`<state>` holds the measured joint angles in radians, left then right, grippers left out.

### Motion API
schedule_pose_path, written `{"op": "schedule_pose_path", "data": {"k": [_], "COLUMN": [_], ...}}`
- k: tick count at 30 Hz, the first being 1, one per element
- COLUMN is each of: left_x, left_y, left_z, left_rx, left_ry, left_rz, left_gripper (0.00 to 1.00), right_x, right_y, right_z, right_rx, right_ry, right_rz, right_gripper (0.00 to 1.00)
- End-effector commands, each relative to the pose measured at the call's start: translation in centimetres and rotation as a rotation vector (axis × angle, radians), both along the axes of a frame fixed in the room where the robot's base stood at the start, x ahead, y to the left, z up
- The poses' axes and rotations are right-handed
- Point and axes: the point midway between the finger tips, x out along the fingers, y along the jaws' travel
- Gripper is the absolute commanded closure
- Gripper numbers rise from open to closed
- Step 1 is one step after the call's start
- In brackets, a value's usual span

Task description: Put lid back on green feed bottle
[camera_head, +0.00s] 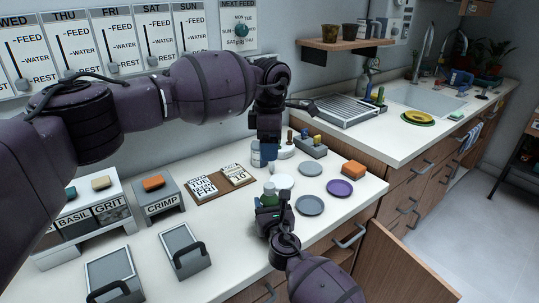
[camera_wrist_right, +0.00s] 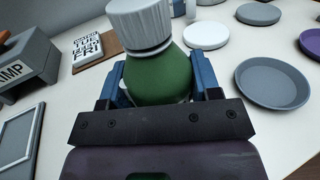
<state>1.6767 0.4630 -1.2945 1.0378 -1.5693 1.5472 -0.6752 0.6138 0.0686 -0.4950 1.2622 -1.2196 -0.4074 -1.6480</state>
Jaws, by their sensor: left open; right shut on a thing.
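The green feed bottle (camera_wrist_right: 158,76) stands between the blue fingers of my right gripper (camera_wrist_right: 160,92), which is shut on it. A pale grey ribbed lid (camera_wrist_right: 140,22) sits at the bottle's mouth, with a dark ring under it. I cannot tell whether it is fully seated. In the head view my right gripper (camera_head: 270,212) is low over the counter, and the bottle is mostly hidden there. My left gripper (camera_head: 265,155) is open above and behind the bottle, pointing down, apart from the lid.
A white disc (camera_head: 282,181), grey saucers (camera_head: 310,206) and a purple saucer (camera_head: 339,187) lie to the right on the counter.

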Motion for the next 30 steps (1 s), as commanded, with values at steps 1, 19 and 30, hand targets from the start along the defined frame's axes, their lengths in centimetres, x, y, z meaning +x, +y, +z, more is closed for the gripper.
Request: {"op": "schedule_pose_path", "data": {"k": [1,19,30], "left_x": [0.0,0.0,-0.2], "left_y": [0.0,0.0,0.0], "left_z": [0.1,0.1,1.9], "left_rx": [0.0,0.0,0.0], "left_ry": [0.001,0.001,-0.016], "left_rz": [0.0,0.0,0.0], "left_gripper": [0.39,0.39,0.39], "right_x": [0.0,0.0,-1.7], "right_y": [0.0,0.0,-0.4], "right_z": [0.0,0.0,0.3], "right_rx": [0.0,0.0,0.0], "right_ry": [0.0,0.0,-0.002], "right_rz": [0.0,0.0,-0.001], "right_gripper": [1.0,0.13,0.13]}}
